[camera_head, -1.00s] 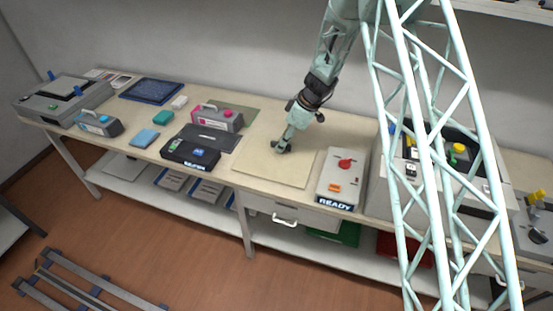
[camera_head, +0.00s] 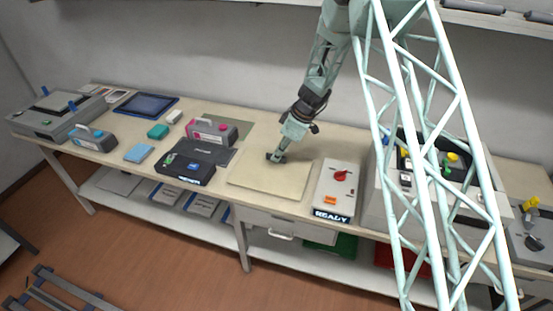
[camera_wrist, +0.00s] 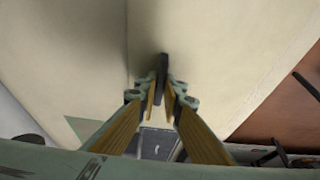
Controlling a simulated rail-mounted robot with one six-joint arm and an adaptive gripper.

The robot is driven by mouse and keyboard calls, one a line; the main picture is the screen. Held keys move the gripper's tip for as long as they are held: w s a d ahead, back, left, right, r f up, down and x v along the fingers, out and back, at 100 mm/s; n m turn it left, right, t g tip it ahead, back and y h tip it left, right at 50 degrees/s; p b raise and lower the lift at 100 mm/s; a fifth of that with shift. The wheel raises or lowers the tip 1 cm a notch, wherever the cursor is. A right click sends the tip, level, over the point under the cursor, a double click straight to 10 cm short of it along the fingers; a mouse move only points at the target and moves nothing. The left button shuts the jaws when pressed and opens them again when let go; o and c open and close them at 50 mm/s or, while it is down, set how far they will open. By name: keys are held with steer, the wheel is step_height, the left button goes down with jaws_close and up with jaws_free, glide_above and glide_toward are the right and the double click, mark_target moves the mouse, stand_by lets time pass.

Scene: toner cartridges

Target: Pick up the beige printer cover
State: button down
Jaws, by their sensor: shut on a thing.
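The beige cover (camera_head: 268,181) is a thin flat panel lying on the worktop in the head view, left of the grey control box. My gripper (camera_head: 276,157) reaches down to its back part and is shut on a small dark piece there, which looks like the cover's handle. In the wrist view my gripper (camera_wrist: 163,92) has its fingertips closed around this dark upright bar (camera_wrist: 163,66). Pale beige surfaces fill the area behind it. I cannot see a clear gap between the cover and the worktop.
The control box (camera_head: 333,190) with a red knob and a READY display stands close to the cover's right. A black toner unit (camera_head: 188,169) and a grey cartridge with a pink cap (camera_head: 208,131) sit to the left. A large grey printer (camera_head: 375,200) stands further right.

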steer(key=shift+r, duration=4.8)
steer(key=shift+s+r, duration=0.1)
